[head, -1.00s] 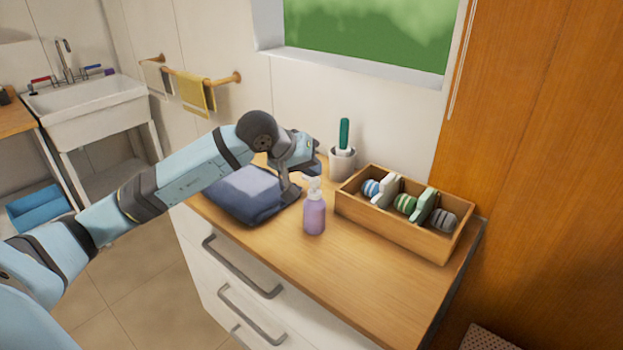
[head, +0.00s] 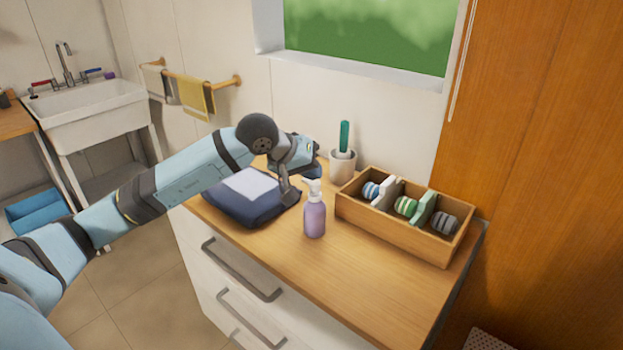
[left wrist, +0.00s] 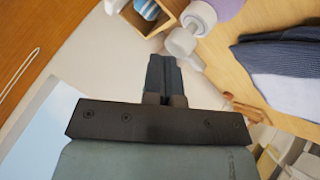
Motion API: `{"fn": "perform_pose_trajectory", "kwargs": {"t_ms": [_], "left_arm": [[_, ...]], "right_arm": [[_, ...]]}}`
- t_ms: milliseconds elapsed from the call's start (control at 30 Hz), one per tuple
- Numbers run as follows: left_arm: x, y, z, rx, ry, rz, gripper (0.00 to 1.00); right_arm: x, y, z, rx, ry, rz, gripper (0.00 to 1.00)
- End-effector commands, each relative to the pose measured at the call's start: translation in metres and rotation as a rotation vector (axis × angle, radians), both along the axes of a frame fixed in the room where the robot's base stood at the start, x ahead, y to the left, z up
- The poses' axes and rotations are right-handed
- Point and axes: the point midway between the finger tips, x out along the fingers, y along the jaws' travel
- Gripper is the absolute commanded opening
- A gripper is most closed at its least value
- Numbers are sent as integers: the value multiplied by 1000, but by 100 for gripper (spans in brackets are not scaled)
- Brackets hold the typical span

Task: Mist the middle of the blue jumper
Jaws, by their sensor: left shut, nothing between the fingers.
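The folded blue jumper (head: 222,206) lies on the wooden top at the left, with a pale patch (head: 250,186) on its upper face. The jumper also shows at the right of the left wrist view (left wrist: 272,56). The purple spray bottle (head: 315,217) stands upright to the right of the jumper; its white pump head (left wrist: 182,42) shows in the left wrist view. My left gripper (head: 286,196) is shut and empty, pointing down between jumper and bottle, close to the pump head. I cannot tell whether they touch. My right gripper is out of view.
A wooden box (head: 395,234) with several round and flat items stands right of the bottle. A white cup (head: 342,166) holding a green-handled item stands behind. The front right of the top is clear. A sink (head: 90,113) stands at the far left.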

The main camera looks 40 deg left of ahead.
Motion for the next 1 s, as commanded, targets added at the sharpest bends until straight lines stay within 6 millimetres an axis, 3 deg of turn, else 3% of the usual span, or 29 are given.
{"fn": "perform_pose_trajectory", "kwargs": {"t_ms": [467,1000], "left_arm": [[0,0,10,0,-1,1,0],[0,1,63,1,-2,0,0]], "right_arm": [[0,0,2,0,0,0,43],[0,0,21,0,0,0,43]]}}
